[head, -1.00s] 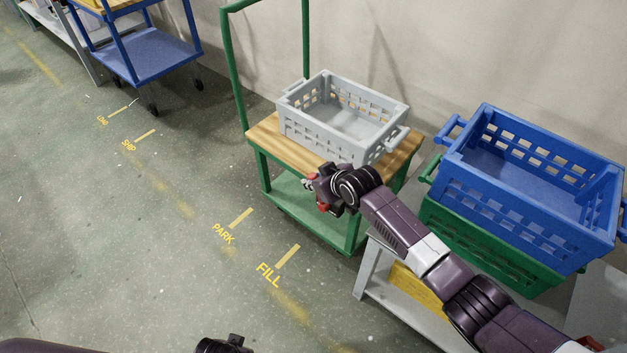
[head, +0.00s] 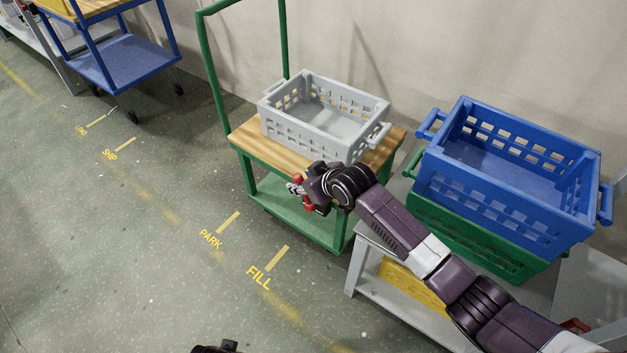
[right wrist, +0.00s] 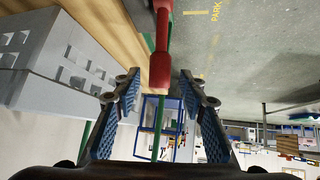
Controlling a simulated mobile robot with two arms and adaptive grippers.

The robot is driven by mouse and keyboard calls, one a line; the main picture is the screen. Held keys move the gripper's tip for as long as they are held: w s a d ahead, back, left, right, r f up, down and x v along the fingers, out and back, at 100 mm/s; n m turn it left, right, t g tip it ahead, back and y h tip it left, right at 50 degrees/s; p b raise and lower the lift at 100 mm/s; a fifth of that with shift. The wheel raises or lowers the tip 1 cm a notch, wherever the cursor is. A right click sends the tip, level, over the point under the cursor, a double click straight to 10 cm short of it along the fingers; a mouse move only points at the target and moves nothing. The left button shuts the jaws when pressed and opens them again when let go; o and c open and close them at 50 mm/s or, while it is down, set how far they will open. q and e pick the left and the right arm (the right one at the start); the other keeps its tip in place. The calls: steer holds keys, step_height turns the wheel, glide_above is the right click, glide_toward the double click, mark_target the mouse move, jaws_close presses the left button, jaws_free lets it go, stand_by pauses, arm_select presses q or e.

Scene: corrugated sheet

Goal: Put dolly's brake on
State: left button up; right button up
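The dolly is a green cart with a wooden top (head: 243,137) and a lower green shelf (head: 285,207), beside the wall. A red handle (right wrist: 160,70) shows in the right wrist view, ahead of and between the fingers. Red parts also show beside the gripper in the head view, but I cannot tell which belong to the handle. My right gripper (head: 297,189) is at the dolly's front side, just below the top's edge. Its blue-padded fingers (right wrist: 160,108) are open, with no visible contact on the handle. A dark piece of my left arm shows at the bottom edge; its fingers are hidden.
A grey crate (head: 290,130) stands on the dolly. Blue (head: 500,205) and green (head: 465,235) crates are stacked on a grey stand (head: 365,265) at right. A blue cart (head: 125,65) is at upper left. The floor by the PARK and FILL marks is clear.

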steer(key=v, duration=0.8)
steer(key=shift+r, duration=0.25)
steer(key=shift+s, duration=0.15)
